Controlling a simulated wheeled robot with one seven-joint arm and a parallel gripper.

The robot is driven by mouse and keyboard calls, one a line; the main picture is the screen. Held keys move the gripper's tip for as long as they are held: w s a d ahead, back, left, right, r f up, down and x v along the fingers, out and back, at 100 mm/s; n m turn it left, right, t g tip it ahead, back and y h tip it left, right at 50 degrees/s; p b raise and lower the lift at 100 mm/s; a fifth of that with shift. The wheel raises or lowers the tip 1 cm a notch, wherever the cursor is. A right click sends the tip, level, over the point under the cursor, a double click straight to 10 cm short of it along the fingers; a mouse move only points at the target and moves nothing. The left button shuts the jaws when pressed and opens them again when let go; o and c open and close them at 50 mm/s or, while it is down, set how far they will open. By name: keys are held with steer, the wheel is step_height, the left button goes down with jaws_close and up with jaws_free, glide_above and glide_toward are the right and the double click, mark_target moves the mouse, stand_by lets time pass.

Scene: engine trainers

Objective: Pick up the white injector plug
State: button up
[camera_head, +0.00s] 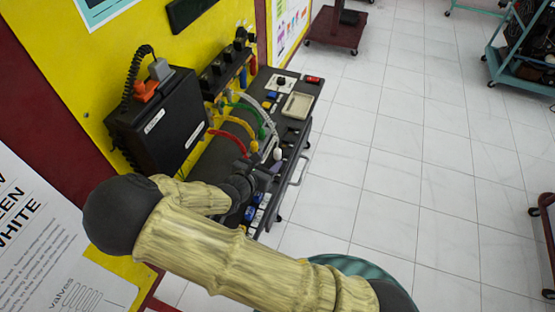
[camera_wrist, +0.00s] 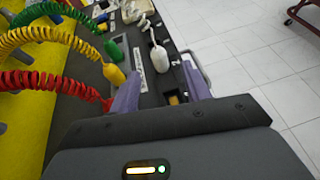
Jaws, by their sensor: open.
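The white injector plug (camera_wrist: 160,60) stands on the dark panel in the wrist view, with its white cable (camera_wrist: 146,20) rising from its top. My gripper (camera_wrist: 162,70) is open, with one purple finger to the left of the plug and one to the right. The plug appears in the gap near the fingertips, and no contact shows. In the head view the white plug (camera_head: 277,154) is small, just beyond my gripper (camera_head: 268,168), at the panel's right side.
Yellow (camera_wrist: 113,74), green (camera_wrist: 114,50) and red (camera_wrist: 106,104) plugs with coiled cables stand left of the gripper, the yellow and red ones close to the left finger. A black box (camera_head: 158,122) is on the yellow board. Tiled floor (camera_head: 400,150) lies open to the right.

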mark_target(276, 156)
steer(key=shift+b+x, duration=0.4)
steer(key=shift+x, duration=0.7)
steer(key=shift+w+d+f+b, duration=0.2)
steer(key=shift+w+f+b, duration=0.2)
steer(key=b+x, duration=0.2)
steer(key=x, duration=0.1)
steer(key=shift+w+f, duration=0.2)
steer(key=shift+w+d, duration=0.2)
steer(key=shift+w, duration=0.15)
steer(key=shift+r, duration=0.1)
